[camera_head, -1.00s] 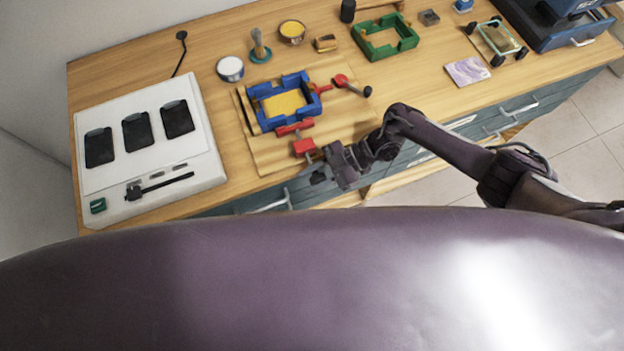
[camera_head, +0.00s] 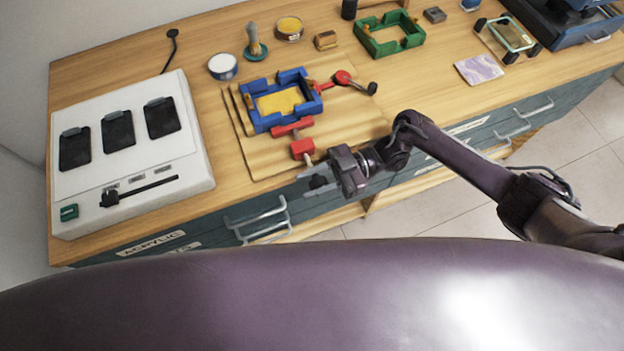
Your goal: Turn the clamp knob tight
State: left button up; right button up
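A blue frame (camera_head: 256,121) around a yellow panel (camera_head: 280,101) lies on a wooden board (camera_head: 268,165). A red clamp (camera_head: 302,149) sits at the frame's front edge, with a small pale end (camera_head: 308,162) pointing toward the table's front. A second red clamp part (camera_head: 342,77) with a dark ball-ended handle (camera_head: 372,88) is at the frame's right. My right gripper (camera_head: 317,184) is just in front of the front clamp, near its pale end. Contact and finger opening are too small to tell. My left gripper is not in view.
A white panel with dark pads (camera_head: 195,178) stands at the left. A white-topped tin (camera_head: 222,66), a stamp-like tool (camera_head: 255,44) and a green frame (camera_head: 388,47) stand farther back. Drawer handles (camera_head: 258,220) stick out below the table's front edge.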

jog(key=shift+o, duration=1.1)
jog(key=shift+s+f, duration=0.1)
jog(key=shift+s, duration=0.4)
jog(key=shift+w, duration=0.2)
jog(key=b+v, duration=0.4)
jog(key=v, duration=0.4)
jog(key=shift+b, duration=0.4)
